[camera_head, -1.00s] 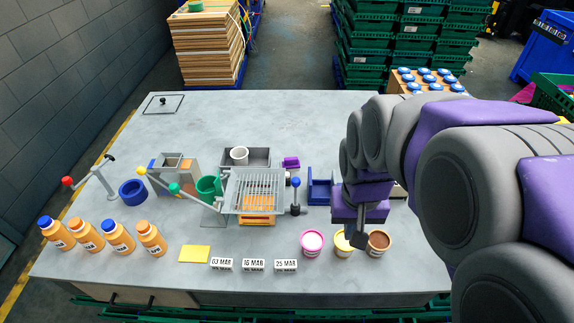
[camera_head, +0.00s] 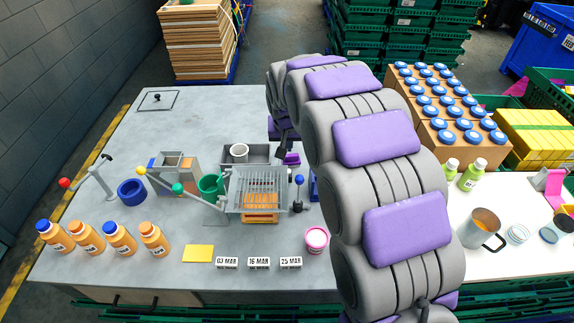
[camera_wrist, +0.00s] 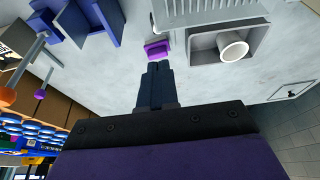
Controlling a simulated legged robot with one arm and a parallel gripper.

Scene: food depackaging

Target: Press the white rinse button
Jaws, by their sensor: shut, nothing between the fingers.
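I cannot clearly make out a white button in either view. My gripper (camera_head: 282,148) is shut and empty above the back of the table, beside the grey basin (camera_head: 268,151). In the wrist view my gripper (camera_wrist: 155,66) points at a small purple block (camera_wrist: 157,49), with its fingertips just short of it in the picture. I cannot tell whether they touch. The purple block also shows in the head view (camera_head: 291,158). A white cup (camera_head: 239,150) stands in the basin; it shows in the wrist view too (camera_wrist: 233,48).
A wire rack (camera_head: 258,183) and a blue-knobbed lever (camera_head: 299,181) stand in front of the basin. A blue open holder (camera_wrist: 88,22) is nearby. Orange bottles (camera_head: 120,238) and date blocks (camera_head: 259,263) line the front.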

